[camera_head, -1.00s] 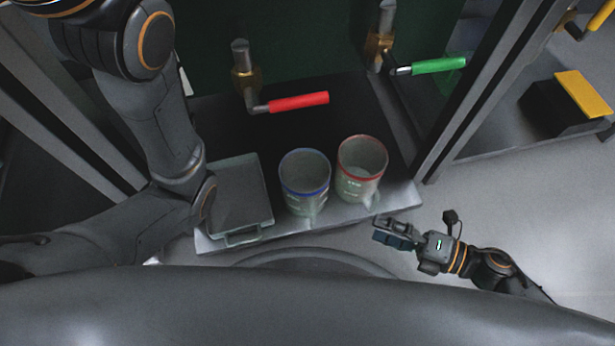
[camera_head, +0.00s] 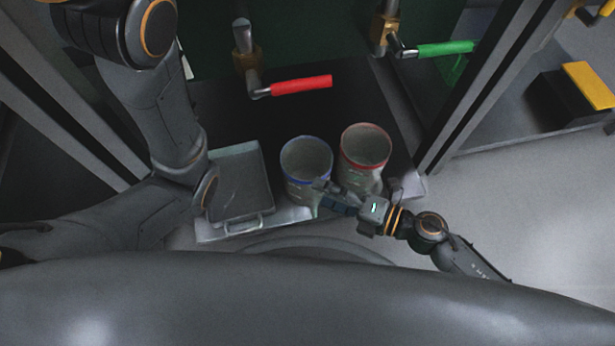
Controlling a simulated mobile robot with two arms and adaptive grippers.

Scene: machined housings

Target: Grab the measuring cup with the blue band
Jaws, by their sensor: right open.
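The measuring cup with the blue band (camera_head: 306,160) stands upright near the front of the dark shelf, its open top facing me. A second cup with a red band (camera_head: 365,150) stands close on its right. My right gripper (camera_head: 318,194) is open, with its fingers at the front right lower side of the blue-banded cup. The fingers overlap that cup in the view, and I cannot tell whether they touch it. The gripper covers part of both cups' lower sides. My left arm comes in from the left, but its gripper is not visible.
A grey scale-like tray (camera_head: 240,183) with a handle lies left of the cups. Behind them are a tap with a red handle (camera_head: 301,86) and one with a green handle (camera_head: 445,48). A dark metal post (camera_head: 470,100) stands to the right.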

